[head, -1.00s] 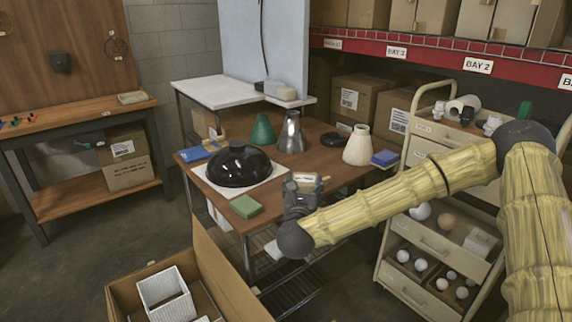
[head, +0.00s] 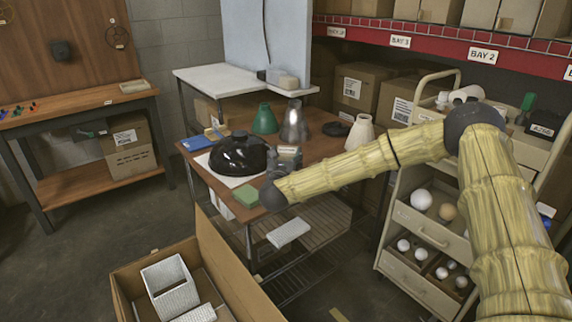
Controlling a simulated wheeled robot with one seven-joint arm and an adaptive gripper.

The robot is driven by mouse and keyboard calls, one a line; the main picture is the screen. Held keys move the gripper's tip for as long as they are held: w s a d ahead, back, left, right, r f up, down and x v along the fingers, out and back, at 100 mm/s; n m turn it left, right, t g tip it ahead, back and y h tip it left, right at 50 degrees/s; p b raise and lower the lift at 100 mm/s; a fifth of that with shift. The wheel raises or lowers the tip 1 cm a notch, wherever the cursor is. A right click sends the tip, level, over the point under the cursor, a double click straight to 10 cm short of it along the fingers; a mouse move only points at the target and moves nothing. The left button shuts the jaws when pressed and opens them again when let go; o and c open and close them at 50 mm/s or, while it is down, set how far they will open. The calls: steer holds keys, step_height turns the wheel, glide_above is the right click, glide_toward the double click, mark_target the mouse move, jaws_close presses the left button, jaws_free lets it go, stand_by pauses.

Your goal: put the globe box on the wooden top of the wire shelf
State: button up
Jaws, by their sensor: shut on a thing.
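My gripper (head: 284,166) is over the front part of the wooden top (head: 318,153) of the wire shelf, just right of a black dome shade. It is shut on a small pale box, which I take for the globe box (head: 289,150). The gripper hides most of this box, and I cannot tell whether it touches the wood. Wire shelves (head: 320,222) show below the wooden top.
The black dome (head: 238,155) and a green block (head: 244,195) are close to the gripper. A green cone (head: 264,120), metal shade (head: 294,122) and cream shade (head: 359,135) stand behind. An open carton (head: 225,262) is in front; a trolley (head: 430,222) is at right.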

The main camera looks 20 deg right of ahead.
steer(key=shift+w+f, duration=0.25)
steer(key=shift+w, duration=0.05)
steer(key=shift+f, duration=1.5)
steer(key=shift+f, duration=0.1)
steer(key=o, duration=1.3)
steer(key=shift+c, duration=0.2)
steer(key=v, duration=1.2)
steer(key=shift+b, duration=0.35)
